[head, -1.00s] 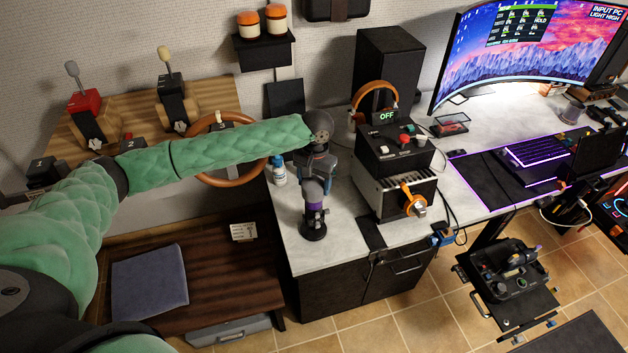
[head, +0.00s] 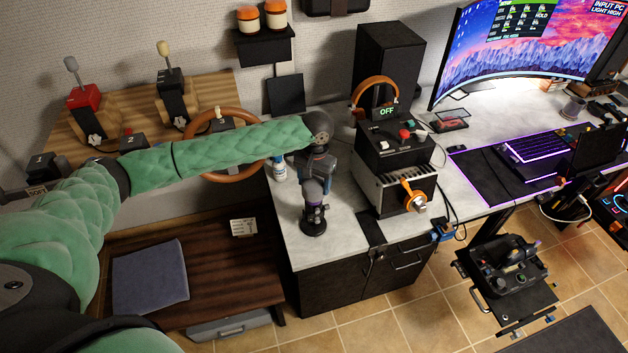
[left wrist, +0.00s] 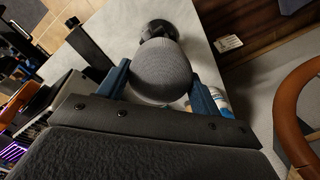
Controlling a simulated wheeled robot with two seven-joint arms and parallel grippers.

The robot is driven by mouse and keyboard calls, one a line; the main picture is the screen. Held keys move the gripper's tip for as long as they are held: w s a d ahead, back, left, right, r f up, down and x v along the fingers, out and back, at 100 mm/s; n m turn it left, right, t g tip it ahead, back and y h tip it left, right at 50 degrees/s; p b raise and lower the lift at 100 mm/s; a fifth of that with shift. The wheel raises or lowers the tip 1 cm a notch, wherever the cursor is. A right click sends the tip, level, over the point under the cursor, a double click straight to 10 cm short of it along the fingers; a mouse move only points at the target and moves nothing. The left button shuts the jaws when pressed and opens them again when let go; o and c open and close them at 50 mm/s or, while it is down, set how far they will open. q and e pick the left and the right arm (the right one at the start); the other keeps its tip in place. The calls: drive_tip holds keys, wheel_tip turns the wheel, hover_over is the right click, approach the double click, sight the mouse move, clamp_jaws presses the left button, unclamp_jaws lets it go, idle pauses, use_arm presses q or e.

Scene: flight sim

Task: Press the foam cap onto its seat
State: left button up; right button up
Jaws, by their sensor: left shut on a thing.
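The grey, rounded foam cap (head: 314,187) sits at the top of the small dark microphone stand (head: 313,222) on the desk's near-left corner. My left gripper (head: 318,178) is above the stand, pointing down, shut on the foam cap. In the left wrist view the cap (left wrist: 163,72) is between the two blue fingers, and the stand's round dark base (left wrist: 156,28) shows beyond it. A little purple shows below the cap. The cap hides the seat, so I cannot tell how fully it is seated. My right gripper is not in view.
A white bottle with a blue label (head: 279,168) stands close to the left. The pale desktop (head: 345,215) is clear between the stand and the box. A wooden bench (head: 215,285) lies lower left.

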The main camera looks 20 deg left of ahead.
sight(315, 179)
use_arm(q)
drive_tip(key=o, duration=1)
drive_tip(key=shift+r+b, duration=0.45)
drive_tip(key=shift+r, duration=0.05)
drive_tip(key=r, duration=0.2)
drive_tip(key=r+b, duration=0.1)
drive_tip(key=r, duration=0.1)
drive_tip(key=r+b, duration=0.1)
drive_tip(key=shift+w+r, duration=0.25)
drive_tip(key=shift+r, duration=0.65)
